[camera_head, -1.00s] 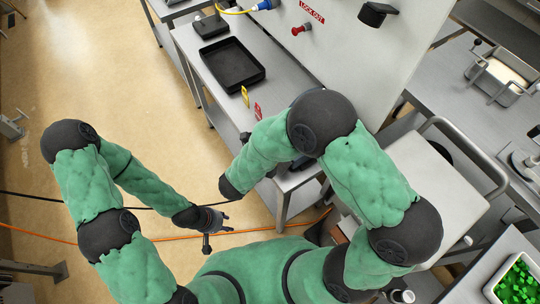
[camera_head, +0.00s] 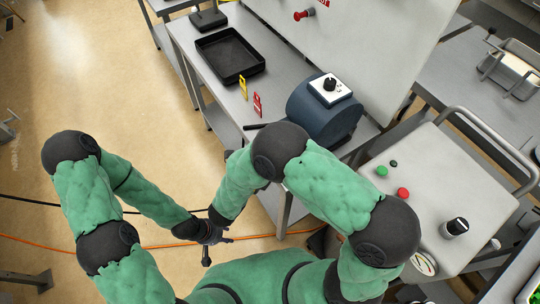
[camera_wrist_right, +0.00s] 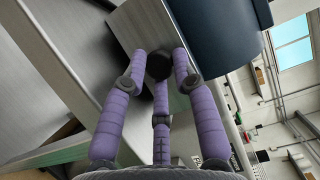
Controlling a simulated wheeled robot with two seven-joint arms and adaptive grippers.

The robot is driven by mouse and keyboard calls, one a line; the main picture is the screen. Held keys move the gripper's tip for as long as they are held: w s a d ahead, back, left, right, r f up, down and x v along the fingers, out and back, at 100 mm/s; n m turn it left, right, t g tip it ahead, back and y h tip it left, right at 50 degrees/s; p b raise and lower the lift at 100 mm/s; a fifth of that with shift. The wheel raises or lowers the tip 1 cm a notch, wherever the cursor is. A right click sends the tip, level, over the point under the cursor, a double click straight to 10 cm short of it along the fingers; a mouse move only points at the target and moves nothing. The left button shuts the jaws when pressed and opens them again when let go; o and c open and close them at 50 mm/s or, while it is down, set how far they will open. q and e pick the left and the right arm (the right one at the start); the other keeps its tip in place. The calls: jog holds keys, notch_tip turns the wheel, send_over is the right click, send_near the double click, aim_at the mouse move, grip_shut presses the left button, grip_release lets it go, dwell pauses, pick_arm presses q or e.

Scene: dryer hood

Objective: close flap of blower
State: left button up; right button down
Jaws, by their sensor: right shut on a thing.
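The blower (camera_head: 325,118) is a dark blue drum with a white control plate and black knob, on the steel bench. A black rod (camera_head: 263,126) sticks out at its left. The right wrist view shows the blue drum (camera_wrist_right: 215,35) at the top. There my right gripper (camera_wrist_right: 161,70) has its three purple fingers closed around a round black knob (camera_wrist_right: 159,64). In the head view my right arm hides that hand. Its flap cannot be made out clearly. My left gripper (camera_head: 214,243) has its fingers spread, empty, over the floor left of the bench.
A black tray (camera_head: 230,56) and yellow and red tags (camera_head: 257,104) are on the bench (camera_head: 280,85). A grey panel (camera_head: 385,45) stands behind the blower. A machine with green and red buttons (camera_head: 402,194) is at right. Cables cross the floor at left.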

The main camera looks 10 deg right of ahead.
jog(key=shift+f, duration=0.1)
dwell(0.4)
jog(key=c, duration=1)
grip_release()
jog(key=shift+w, duration=0.1)
jog(key=v, duration=1.2)
jog(key=shift+f, duration=0.1)
